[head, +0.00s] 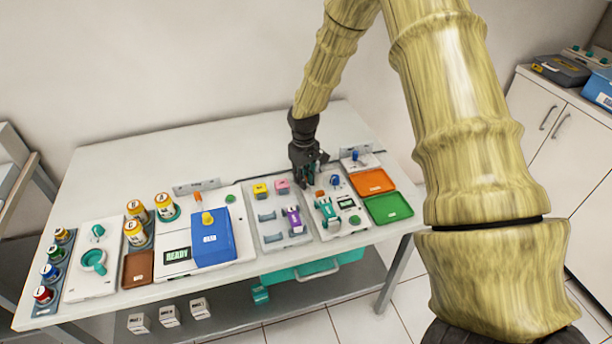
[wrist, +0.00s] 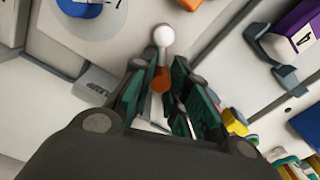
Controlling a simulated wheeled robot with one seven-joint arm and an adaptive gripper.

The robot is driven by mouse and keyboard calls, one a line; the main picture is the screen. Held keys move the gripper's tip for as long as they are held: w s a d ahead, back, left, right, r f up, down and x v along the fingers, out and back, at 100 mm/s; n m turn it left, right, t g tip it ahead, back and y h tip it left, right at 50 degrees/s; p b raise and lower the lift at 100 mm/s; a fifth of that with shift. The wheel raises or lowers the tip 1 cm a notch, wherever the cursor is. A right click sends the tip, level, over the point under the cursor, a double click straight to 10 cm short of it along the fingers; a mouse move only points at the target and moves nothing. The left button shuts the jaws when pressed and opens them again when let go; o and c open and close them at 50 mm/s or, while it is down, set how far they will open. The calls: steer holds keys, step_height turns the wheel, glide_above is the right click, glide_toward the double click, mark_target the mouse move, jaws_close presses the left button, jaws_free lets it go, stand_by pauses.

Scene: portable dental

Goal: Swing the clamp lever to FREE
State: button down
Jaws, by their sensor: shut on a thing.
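The clamp lever, an orange stem (wrist: 160,78) with a white ball knob (wrist: 163,36), stands between the teal-padded fingers in the wrist view. My gripper (wrist: 163,95) is shut on it below the knob. In the head view my dark gripper (head: 309,165) points down at the back of the right-hand panels and hides most of the lever. Grey lettering on the panel is partly covered by a finger in the wrist view, and I cannot read FREE anywhere.
A blue knob (head: 335,180) is close on the right. Orange (head: 373,182) and green (head: 388,208) trays lie further right. Yellow and pink blocks stand to the left.

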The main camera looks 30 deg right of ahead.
steer(key=shift+s+a+n, duration=0.1)
steer(key=shift+a+n, duration=0.2)
steer(key=c, duration=1.3)
jaws_free()
steer(key=shift+a, duration=0.1)
steer(key=shift+c, duration=0.2)
steer(key=shift+d, duration=0.25)
steer(key=shift+r, duration=0.15)
step_height(320, 180, up, 12)
